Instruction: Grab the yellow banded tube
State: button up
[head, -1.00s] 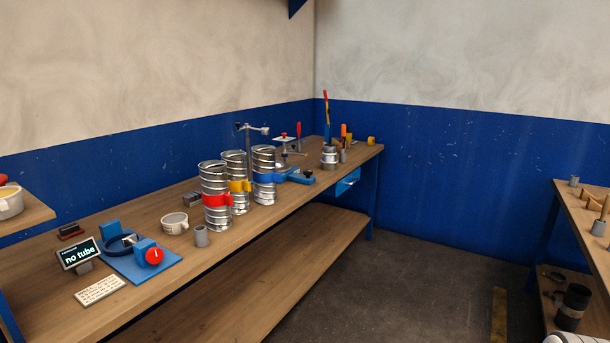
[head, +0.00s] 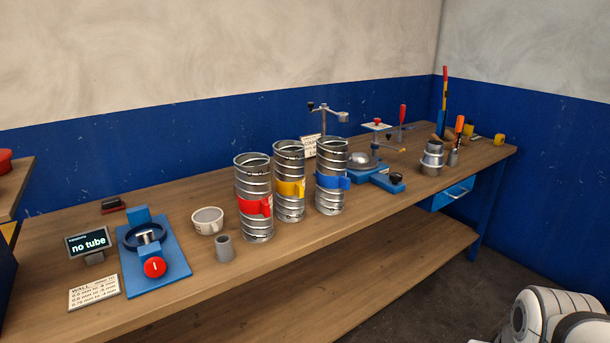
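The yellow banded tube (head: 289,204) is a silvery spiral duct piece with a yellow band and tab (head: 291,188). It stands upright on the wooden bench, between the red banded tube (head: 254,222) on its left and the blue banded tube (head: 331,199) on its right. The red tube stands slightly nearer the front and hides a little of its left side. The three tubes stand close together. White and dark parts of my own arm show at the bottom right. My gripper's fingers are not in view.
On the wooden bench (head: 190,255), a blue fixture with a red knob (head: 154,267), a "no tube" display (head: 87,243), a white cup (head: 207,220) and a small grey cylinder (head: 225,248) stand left of the tubes. A blue-based device (head: 368,172) stands behind right. Bare wood lies in front.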

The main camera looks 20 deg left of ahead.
aim_at(288, 155)
jog(key=u, duration=0.6)
jog(key=i, duration=1.15)
jog(key=u, duration=0.5)
jog(key=k, duration=0.95)
jog(key=u, duration=0.15)
jog(key=i, duration=0.95)
jog(key=z, duration=0.05)
